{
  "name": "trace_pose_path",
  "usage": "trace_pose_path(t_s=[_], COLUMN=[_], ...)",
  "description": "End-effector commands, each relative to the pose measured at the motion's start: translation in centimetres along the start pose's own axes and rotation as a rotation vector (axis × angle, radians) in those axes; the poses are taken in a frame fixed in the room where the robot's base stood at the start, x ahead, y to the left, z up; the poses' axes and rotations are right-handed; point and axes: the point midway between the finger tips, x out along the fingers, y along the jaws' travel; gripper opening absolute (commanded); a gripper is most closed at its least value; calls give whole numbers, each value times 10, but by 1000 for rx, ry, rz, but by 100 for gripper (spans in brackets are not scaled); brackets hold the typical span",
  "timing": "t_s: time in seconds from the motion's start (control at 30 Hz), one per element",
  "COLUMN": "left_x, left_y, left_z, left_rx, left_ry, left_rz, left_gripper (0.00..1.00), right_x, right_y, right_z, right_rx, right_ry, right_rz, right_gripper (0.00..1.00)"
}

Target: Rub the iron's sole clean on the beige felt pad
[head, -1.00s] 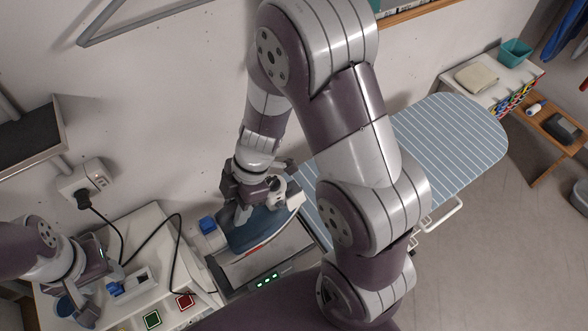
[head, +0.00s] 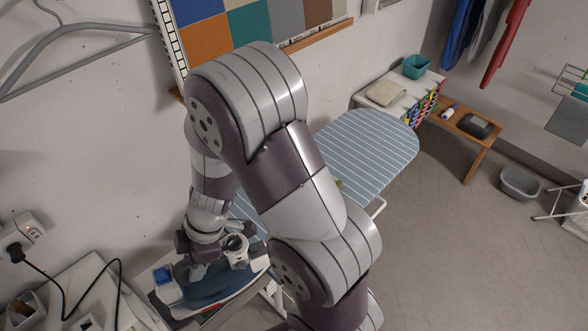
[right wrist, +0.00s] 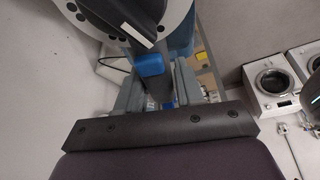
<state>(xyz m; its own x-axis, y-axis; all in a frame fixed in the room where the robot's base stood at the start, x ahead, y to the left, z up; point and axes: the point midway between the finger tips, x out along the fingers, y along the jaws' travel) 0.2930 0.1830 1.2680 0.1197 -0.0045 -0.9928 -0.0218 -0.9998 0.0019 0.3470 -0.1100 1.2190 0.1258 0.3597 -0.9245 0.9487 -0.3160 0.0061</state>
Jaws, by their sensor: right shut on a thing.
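The iron (head: 212,296), with a blue body and white parts, is at the lower left of the head view, its pointed end toward the right. My right gripper (head: 207,266) is shut on it from above; the fingers partly cover the handle. The sole faces down, so its face is hidden. A flat beige pad-like piece (head: 386,94) lies on the white shelf unit at the back; I cannot tell for certain that it is the felt pad. My left gripper is out of view.
The blue striped ironing board (head: 365,150) runs behind my right arm, which hides part of it. A teal bin (head: 416,67) stands beside the beige piece. A wooden bench (head: 478,135) is farther right. A black cord (head: 62,290) hangs from the wall socket at left.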

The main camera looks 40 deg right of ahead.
Motion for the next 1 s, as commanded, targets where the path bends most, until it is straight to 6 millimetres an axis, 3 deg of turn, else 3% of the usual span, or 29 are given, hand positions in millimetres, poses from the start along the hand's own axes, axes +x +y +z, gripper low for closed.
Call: trace_pose_path(t_s=[0.6, 1.0], left_x=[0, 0], left_y=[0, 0], left_z=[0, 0], left_rx=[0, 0], left_ry=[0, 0], left_rz=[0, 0], left_gripper=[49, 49], right_x=[-26, -40], right_y=[68, 97], right_z=[20, 34], right_rx=[851, 1315], right_ry=[8, 8], right_rz=[369, 555], right_gripper=[0, 0])
